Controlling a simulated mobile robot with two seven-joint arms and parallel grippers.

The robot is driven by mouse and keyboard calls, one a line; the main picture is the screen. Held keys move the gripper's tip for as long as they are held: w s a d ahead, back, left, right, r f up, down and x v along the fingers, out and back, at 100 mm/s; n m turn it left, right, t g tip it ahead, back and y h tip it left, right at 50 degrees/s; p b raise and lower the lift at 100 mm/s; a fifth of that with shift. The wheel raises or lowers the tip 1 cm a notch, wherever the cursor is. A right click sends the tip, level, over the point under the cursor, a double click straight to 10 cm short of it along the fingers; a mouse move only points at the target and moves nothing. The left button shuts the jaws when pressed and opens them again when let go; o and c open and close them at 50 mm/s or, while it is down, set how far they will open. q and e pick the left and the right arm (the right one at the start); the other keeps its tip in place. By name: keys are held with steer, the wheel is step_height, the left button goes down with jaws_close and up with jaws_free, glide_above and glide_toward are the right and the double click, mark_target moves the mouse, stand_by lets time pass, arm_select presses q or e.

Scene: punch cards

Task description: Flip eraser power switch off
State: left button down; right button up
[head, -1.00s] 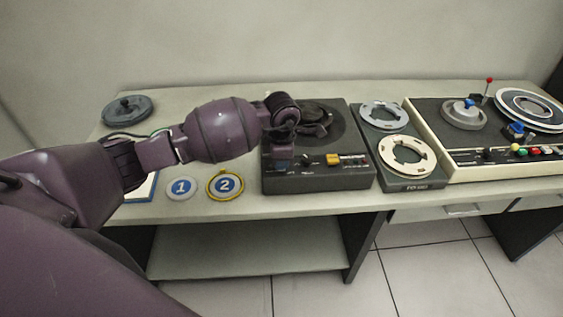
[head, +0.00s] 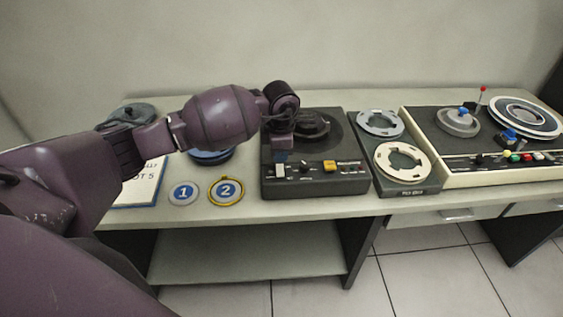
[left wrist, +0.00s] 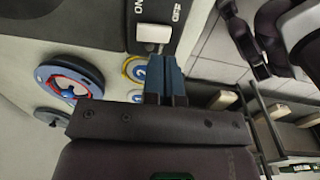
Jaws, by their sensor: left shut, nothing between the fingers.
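The eraser (head: 315,184) is a dark box in the middle of the table with a round platter on top. Its white power switch (head: 280,170) is at the left of the front control strip, and an orange button (head: 330,166) is further right. My left gripper (head: 281,156) is shut and empty, pointing down just behind and above the switch in the head view. In the left wrist view the blue fingertips (left wrist: 164,68) are together close to the white switch (left wrist: 153,33), beside the letters ON. I cannot tell whether they touch it.
Badges marked 1 (head: 184,193) and 2 (head: 226,191) lie left of the eraser. A reel stand (head: 409,187) and a cream-edged tape deck (head: 480,178) stand to the right. A blue reel (head: 212,157) and a paper card (head: 143,186) are partly behind my arm.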

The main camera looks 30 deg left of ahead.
arm_select(q)
step_height(320, 180, up, 9)
steer(key=s+d, duration=0.1)
steer(key=shift+s+r, duration=0.15)
steer(key=shift+s, duration=0.2)
arm_select(e)
steer(key=shift+f, duration=0.1)
arm_select(q)
steer(key=shift+d, duration=0.1)
